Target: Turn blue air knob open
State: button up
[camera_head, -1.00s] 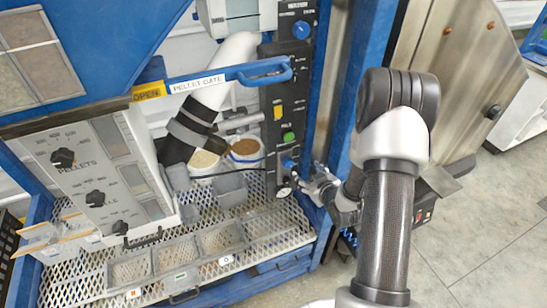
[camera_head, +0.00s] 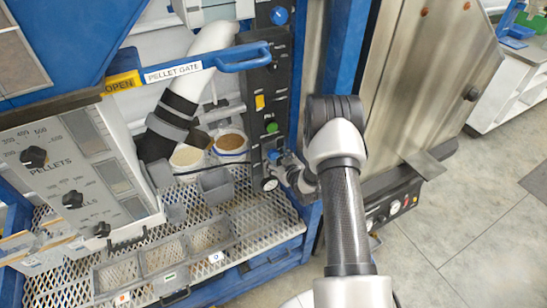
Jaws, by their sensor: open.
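A round blue knob (camera_head: 278,16) sits at the top of the black control panel (camera_head: 258,84). A smaller blue part (camera_head: 274,156), perhaps another knob, is low on the same panel, just above a round gauge (camera_head: 270,183). The labels are too small to read, so I cannot tell which is the air knob. My gripper (camera_head: 285,166) is open at the lower right of the panel, close beside the lower blue part. Its fingertips are small and partly blend with the fittings, so I cannot tell whether they touch it.
A blue pellet gate handle (camera_head: 243,58) juts out across the panel's upper part. A green button (camera_head: 272,127) and a yellow switch (camera_head: 260,102) are above my gripper. A blue post (camera_head: 346,50) stands right of the panel. Grey bins (camera_head: 165,258) sit on the mesh shelf below.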

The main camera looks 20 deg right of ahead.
aim_at(273, 157)
jog(key=shift+b+x, duration=0.35)
jog(key=shift+x, duration=1.8)
jog(key=shift+c, duration=0.3)
jog(key=c, duration=1)
jog(key=shift+a+f+n+b, duration=0.1)
jog(key=shift+n+b, duration=0.2)
jog(key=shift+b, duration=0.1)
jog(key=n+h+b, duration=0.1)
jog(key=b, duration=0.2)
jog(key=shift+f+n, duration=0.15)
jog(key=shift+n, duration=0.25)
jog(key=n+t+h+b, duration=0.1)
jog(key=n+h+b, duration=0.1)
jog(key=n+b, duration=0.1)
jog(key=shift+b, duration=0.55)
jog(key=n+t+h, duration=0.1)
jog(key=n+h, duration=0.1)
jog(key=n, duration=0.2)
jog(key=shift+n, duration=0.3)
jog(key=shift+n+t+h, duration=0.3)
jog(key=shift+n+t, duration=0.7)
jog(key=shift+n, duration=1.1)
